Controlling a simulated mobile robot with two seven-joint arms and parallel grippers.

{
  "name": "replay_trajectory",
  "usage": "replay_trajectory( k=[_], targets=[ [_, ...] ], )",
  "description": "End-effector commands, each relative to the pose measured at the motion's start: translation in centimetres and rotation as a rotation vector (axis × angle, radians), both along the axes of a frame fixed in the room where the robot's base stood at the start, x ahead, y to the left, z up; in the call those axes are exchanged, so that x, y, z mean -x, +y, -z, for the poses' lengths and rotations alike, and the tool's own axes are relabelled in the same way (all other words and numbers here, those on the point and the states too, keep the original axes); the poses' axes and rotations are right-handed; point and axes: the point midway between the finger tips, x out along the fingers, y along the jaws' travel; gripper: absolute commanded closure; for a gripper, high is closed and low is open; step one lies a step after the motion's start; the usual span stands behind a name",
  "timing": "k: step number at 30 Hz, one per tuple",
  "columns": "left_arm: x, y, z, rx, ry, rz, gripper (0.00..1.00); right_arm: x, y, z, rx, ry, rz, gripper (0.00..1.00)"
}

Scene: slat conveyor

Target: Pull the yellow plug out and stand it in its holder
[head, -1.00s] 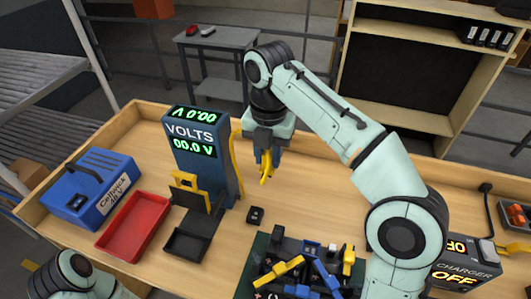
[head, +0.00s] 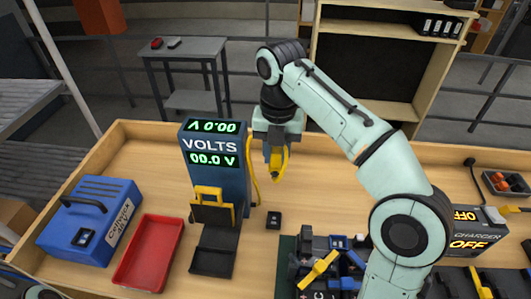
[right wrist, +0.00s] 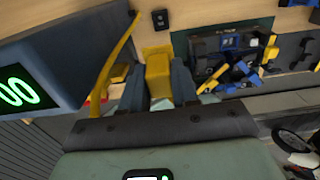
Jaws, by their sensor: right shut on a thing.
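The yellow plug (head: 276,176) is in my right gripper (head: 277,158), held above the table just right of the blue volt meter (head: 213,166), clear of the tabletop. A yellow cable (head: 252,178) hangs at the meter's right side. In the right wrist view the yellow plug (right wrist: 158,78) sits between the two fingers of the right gripper (right wrist: 158,92). A small black block (head: 273,220) stands on the table below the plug; I cannot tell whether it is the holder. My left gripper is out of view.
A black cradle with a yellow bracket (head: 212,196) stands before the meter. A red tray (head: 148,254) and a blue case (head: 92,222) are at left. A dark mat (head: 286,252) with tangled parts and a charger (head: 470,240) reading OFF are at right. Table behind the gripper is bare.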

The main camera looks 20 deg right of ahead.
Motion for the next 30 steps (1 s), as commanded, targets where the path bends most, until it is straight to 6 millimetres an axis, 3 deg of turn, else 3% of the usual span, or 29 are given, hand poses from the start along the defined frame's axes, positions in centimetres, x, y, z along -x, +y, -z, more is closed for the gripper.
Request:
replay_trajectory(
  k=[11,30],
  targets=[
    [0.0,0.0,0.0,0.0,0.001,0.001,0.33,0.2,-0.6,1.3,0.003,0.002,-0.002,1.0],
    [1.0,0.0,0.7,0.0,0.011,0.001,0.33,0.3,-0.5,9.1,0.002,0.003,-0.001,1.0]
  ],
)
